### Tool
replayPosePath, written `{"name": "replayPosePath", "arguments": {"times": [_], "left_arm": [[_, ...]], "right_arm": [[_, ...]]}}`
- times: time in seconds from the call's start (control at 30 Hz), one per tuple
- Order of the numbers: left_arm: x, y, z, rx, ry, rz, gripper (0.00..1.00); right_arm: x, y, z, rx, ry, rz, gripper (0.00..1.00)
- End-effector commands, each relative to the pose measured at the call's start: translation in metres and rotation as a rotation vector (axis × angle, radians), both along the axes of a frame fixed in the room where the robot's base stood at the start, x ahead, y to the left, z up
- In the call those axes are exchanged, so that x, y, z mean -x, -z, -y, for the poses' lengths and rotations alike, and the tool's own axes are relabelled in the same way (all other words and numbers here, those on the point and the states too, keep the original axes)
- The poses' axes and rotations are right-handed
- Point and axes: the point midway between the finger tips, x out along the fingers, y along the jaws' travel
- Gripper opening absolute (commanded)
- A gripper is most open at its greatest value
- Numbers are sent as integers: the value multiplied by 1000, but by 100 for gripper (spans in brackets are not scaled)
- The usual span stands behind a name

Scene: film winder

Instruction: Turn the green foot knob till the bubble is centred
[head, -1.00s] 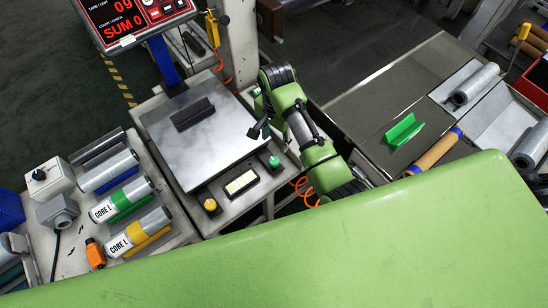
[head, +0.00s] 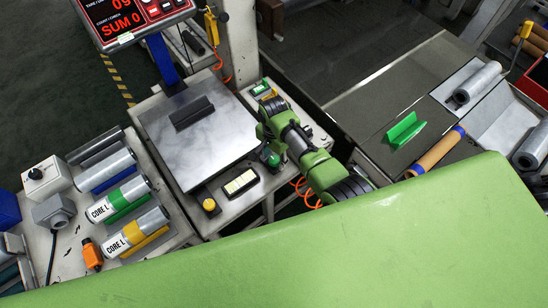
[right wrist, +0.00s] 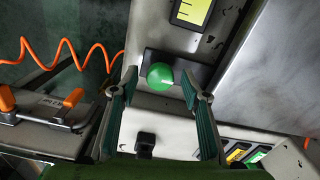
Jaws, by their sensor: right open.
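The green foot knob (right wrist: 160,76) is a round ball on a dark mount at the corner of the weighing scale. In the head view the knob (head: 273,161) is partly covered by my right gripper (head: 268,150). In the right wrist view the open fingers of my right gripper (right wrist: 160,88) point at the knob, one on each side of it in the picture. I cannot tell whether they touch it. The level vial (head: 239,182) is a pale yellow window beside the knob, cut off at the top in the right wrist view (right wrist: 194,10); its bubble is too small to make out. My left gripper is out of view.
The scale's steel plate (head: 220,150) carries a black V-block (head: 192,113). A yellow knob (head: 209,204) sits at the scale's front corner. Labelled cores (head: 119,200) lie on the left bench. An orange coiled cable (right wrist: 70,50) hangs beside the scale.

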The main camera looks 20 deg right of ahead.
Motion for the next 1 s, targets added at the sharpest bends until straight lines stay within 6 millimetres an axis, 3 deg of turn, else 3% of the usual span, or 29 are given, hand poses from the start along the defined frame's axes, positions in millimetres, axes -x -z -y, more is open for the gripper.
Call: {"name": "replayPosePath", "arguments": {"times": [0.27,0.4,0.43,0.77,1.0], "left_arm": [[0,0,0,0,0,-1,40],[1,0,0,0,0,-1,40],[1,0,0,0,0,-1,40],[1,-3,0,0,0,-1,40],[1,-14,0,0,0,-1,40]], "right_arm": [[0,1,0,1,0,1,42],[0,1,0,1,0,1,6],[0,1,0,1,0,1,4],[0,0,0,1,-26,0,4],[0,-2,1,1,-147,-2,4]]}}
